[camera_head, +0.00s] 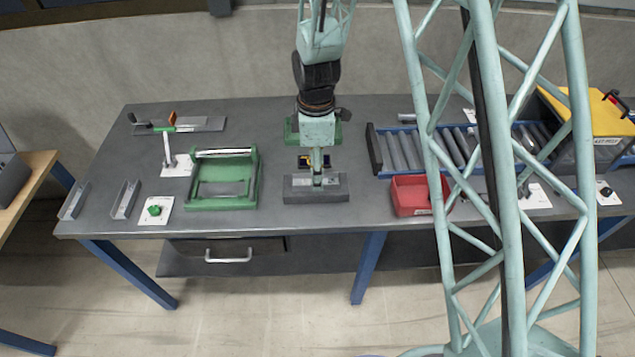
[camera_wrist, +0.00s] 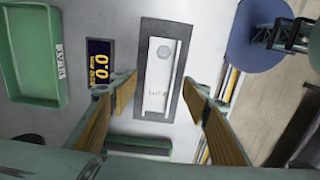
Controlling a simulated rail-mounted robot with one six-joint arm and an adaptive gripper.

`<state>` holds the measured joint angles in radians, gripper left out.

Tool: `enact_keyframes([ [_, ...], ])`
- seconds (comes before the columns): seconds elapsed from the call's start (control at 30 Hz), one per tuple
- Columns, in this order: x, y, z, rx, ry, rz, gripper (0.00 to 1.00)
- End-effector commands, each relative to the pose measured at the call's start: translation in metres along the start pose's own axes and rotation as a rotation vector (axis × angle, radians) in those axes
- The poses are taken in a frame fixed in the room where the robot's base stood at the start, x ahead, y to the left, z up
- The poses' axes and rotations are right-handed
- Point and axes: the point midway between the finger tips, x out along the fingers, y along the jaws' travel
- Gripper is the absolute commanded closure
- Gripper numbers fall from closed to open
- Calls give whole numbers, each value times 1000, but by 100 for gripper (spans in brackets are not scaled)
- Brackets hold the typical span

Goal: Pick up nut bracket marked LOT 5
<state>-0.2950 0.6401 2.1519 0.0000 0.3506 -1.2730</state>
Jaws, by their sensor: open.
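The nut bracket (camera_wrist: 158,85) is a pale plate with a hexagonal nut near its upper end and small lettering that looks like LOT 5, though it is blurred. It lies on a dark grey block (camera_wrist: 146,30), whose edge shows around it. In the head view the grey block (camera_head: 300,190) sits near the table's front edge, under my gripper (camera_head: 318,184). In the wrist view my gripper (camera_wrist: 165,118) is open, with its two tan-padded fingers apart, one on each side of the bracket's lower end. Nothing is held.
In the head view a green frame (camera_head: 222,203) stands left, a red bin (camera_head: 408,202) right, and a roller conveyor (camera_head: 400,152) behind the bin. Bare tabletop separates block and frame.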

Motion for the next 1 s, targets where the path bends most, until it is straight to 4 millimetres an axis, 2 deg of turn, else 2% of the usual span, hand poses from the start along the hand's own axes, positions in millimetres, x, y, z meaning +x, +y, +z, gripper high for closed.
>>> enact_keyframes([
  [0.23, 16, 0, 0, 0, 0, 0, 57],
  [0.87, 17, 0, 0, 0, 0, 1, 57],
  [1.0, 17, 0, 0, 0, 0, 1, 70],
])
